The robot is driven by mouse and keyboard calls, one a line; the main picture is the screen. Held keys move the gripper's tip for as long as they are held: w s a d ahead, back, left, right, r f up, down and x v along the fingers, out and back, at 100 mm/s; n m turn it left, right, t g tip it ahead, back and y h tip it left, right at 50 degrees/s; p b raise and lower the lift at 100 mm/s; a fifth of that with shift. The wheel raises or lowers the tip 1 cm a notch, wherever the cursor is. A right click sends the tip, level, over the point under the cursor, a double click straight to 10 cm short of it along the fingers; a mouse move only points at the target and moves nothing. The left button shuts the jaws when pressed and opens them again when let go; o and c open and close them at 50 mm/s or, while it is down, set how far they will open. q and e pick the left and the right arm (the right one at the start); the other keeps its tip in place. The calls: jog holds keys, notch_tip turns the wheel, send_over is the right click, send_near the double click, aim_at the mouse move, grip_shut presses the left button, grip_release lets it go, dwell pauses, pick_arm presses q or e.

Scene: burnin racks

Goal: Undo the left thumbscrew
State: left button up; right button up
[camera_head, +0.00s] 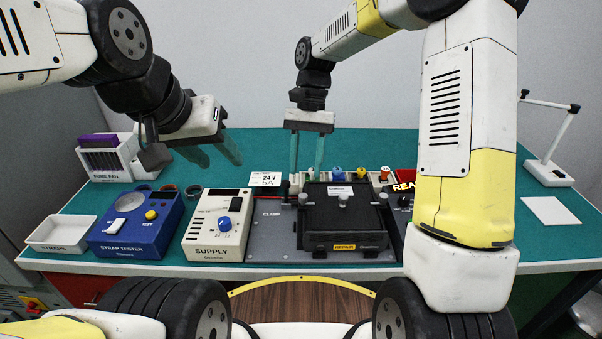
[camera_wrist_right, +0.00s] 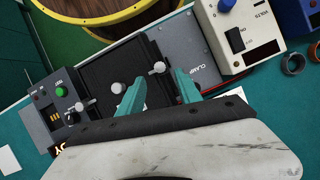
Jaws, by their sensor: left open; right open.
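The black unit (camera_head: 343,220) is on the grey clamp plate (camera_head: 270,235) at the table's front middle. The left thumbscrew (camera_head: 303,199) is a small pale knob at its left edge. A middle knob (camera_head: 343,200) and a right thumbscrew (camera_head: 383,198) also show. My right gripper (camera_head: 306,176) is open, fingers pointing down, above and slightly behind the left thumbscrew. In the right wrist view the left thumbscrew (camera_wrist_right: 158,69) appears between the open fingertips; contact cannot be told. My left gripper (camera_head: 219,164) is open and empty above the table's back left.
The supply box (camera_head: 215,230) and blue strap tester (camera_head: 135,225) stand left of the plate. A white tray (camera_head: 62,233) is far left. A 24 V card (camera_head: 266,179) and several coloured parts are behind the unit. The table's back is mostly clear.

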aim_at(303, 195)
jog(key=x, duration=0.6)
jog(key=shift+s, duration=0.15)
jog(key=shift+c, duration=0.4)
grip_shut()
